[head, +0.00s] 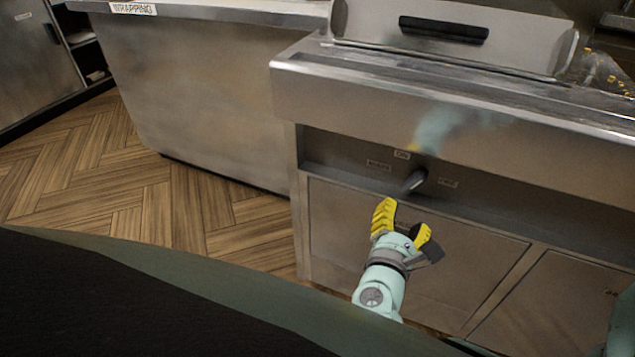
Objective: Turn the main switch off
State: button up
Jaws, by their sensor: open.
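The main switch (415,180) is a dark lever knob on the recessed front panel of the steel fryer counter. Small labels sit around it, above, to the left and to the right; their print is too small to read surely. The lever points obliquely, from lower left to upper right. My gripper (403,222) has yellow finger pads and is open and empty. It is just below the switch in the picture, in front of the cabinet door. A gap shows between the fingers and the switch.
The steel counter edge (440,110) overhangs the switch recess. A lidded fryer with a black handle (443,29) is above. Cabinet doors (350,225) lie below the switch. A wrapping counter (200,85) stands to the left, with clear wooden floor (130,190) before it.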

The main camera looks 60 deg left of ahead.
aim_at(415, 186)
jog(key=x, duration=1.2)
jog(key=shift+w+d, duration=0.15)
jog(key=shift+o, duration=0.2)
grip_shut()
jog(key=shift+f, duration=0.1)
